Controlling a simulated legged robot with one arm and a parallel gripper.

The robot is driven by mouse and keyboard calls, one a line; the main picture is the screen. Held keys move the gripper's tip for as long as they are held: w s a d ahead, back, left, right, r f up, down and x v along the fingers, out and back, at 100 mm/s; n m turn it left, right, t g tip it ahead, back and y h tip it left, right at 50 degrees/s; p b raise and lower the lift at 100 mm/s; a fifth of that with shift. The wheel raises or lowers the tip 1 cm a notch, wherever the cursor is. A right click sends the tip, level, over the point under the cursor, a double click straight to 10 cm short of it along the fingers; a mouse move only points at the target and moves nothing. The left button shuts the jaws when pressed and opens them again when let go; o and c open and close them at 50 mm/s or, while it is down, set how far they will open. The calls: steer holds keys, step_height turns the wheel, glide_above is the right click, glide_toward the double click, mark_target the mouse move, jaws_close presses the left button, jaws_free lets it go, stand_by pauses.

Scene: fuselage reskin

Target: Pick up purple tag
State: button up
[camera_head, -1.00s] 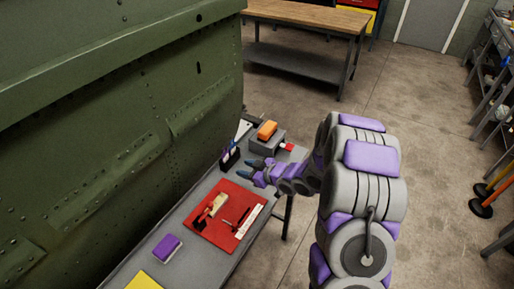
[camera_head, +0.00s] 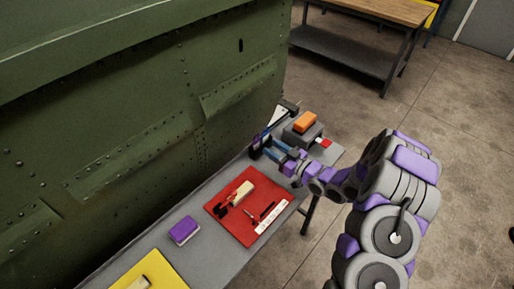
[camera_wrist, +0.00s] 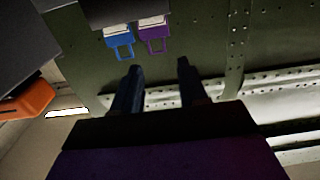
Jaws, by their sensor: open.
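The purple tag (camera_wrist: 154,38) hangs beside a blue tag (camera_wrist: 119,42) near the top of the wrist view. Each has a pale upper part under a dark grey holder and a loop at its lower end. My gripper (camera_wrist: 159,66) is open and empty, its two dark fingers pointing toward the tags. The purple tag appears between the fingertip lines, just beyond them, with no contact visible. In the head view my gripper (camera_head: 273,149) is at the small dark holder (camera_head: 256,146) on the grey bench, where the tags cannot be told apart.
A grey box with an orange block (camera_head: 304,122) stands right of the holder. A red mat (camera_head: 226,211) with tools, a purple block (camera_head: 184,230) and a yellow mat (camera_head: 135,275) lie along the bench. The green riveted fuselage (camera_head: 120,120) rises close behind it.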

mark_target(256, 145)
steer(key=b+x, duration=0.3)
steer(key=x, duration=0.7)
steer(key=shift+w, duration=0.5)
steer(key=shift+a, duration=0.1)
steer(key=shift+f, duration=0.1)
jaws_close()
